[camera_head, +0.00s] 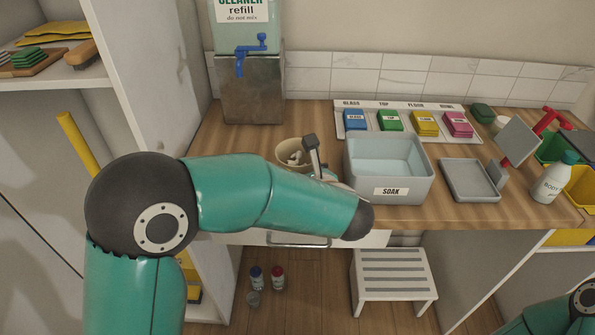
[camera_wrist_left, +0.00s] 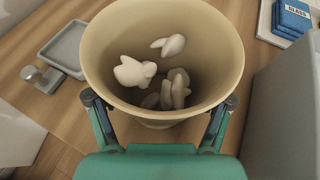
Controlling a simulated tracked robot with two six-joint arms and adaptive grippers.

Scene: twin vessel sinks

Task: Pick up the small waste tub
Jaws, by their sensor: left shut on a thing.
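The small waste tub (camera_head: 289,158) is a beige round tub on the wooden counter, left of the grey soak basin, partly hidden behind my left arm. In the left wrist view the tub (camera_wrist_left: 160,112) fills the middle, with several crumpled whitish pieces inside. My left gripper (camera_wrist_left: 160,101) is shut on the tub, with one finger against each side of its wall below the rim. I cannot tell whether the tub's base touches the counter. My right gripper is out of view; only part of my right arm shows at the lower right of the head view.
The grey soak basin (camera_head: 388,170) stands right of the tub. A dispenser (camera_head: 252,88) with a blue tap stands behind left. Coloured cloth stacks (camera_head: 390,121) line the back. A grey tray (camera_head: 470,181) and white bottle (camera_head: 553,178) are farther right.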

